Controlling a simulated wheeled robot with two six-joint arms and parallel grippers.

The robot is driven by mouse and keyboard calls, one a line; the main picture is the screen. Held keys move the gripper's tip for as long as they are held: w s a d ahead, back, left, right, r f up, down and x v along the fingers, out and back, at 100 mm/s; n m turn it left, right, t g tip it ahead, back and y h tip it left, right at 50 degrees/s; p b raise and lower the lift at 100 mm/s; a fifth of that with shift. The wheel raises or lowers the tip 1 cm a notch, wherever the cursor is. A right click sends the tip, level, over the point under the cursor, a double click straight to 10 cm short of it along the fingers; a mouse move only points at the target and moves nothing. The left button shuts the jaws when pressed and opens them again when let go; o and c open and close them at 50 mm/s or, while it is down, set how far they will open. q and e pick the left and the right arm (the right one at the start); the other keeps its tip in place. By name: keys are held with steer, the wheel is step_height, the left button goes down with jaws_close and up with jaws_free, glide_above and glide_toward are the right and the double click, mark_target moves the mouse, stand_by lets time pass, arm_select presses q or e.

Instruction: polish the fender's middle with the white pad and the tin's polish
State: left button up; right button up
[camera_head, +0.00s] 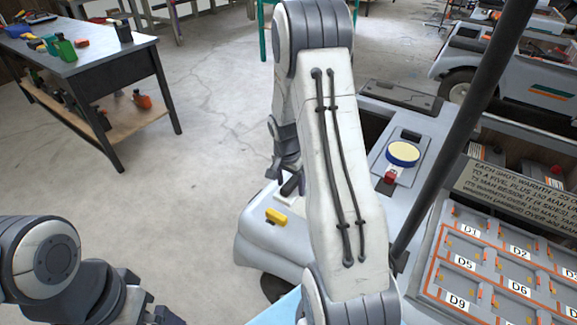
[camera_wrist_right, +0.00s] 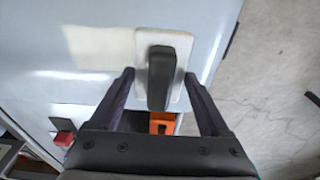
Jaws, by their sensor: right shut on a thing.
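The white pad (camera_wrist_right: 142,47) with its dark handle (camera_wrist_right: 160,75) is between my right gripper's fingers in the right wrist view, flat against or just above the pale blue-grey fender (camera_wrist_right: 40,60). My right gripper (camera_wrist_right: 160,77) is shut on the pad's handle. In the head view the right gripper (camera_head: 290,180) is over the cart's fender (camera_head: 268,243), partly behind my arm. A dull cream patch (camera_wrist_right: 93,52) shows on the fender beside the pad. The round tin (camera_head: 403,153) with pale yellow polish stands on the cart. My left gripper (camera_head: 160,316) is cut off at the bottom edge.
A red item (camera_head: 390,177) is beside the tin. A dark post (camera_head: 460,120) and a labelled D-compartment rack (camera_head: 500,265) stand right. A workbench (camera_head: 80,55) is at left, with clear floor between.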

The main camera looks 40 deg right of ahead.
steer(key=shift+w+a+r+p, duration=0.1)
steer(key=shift+a+r+p, duration=0.2)
steer(key=shift+r, duration=0.2)
steer(key=shift+d+r+p, duration=0.1)
steer(key=shift+r+p, duration=1.65)
steer(key=shift+r, duration=0.5)
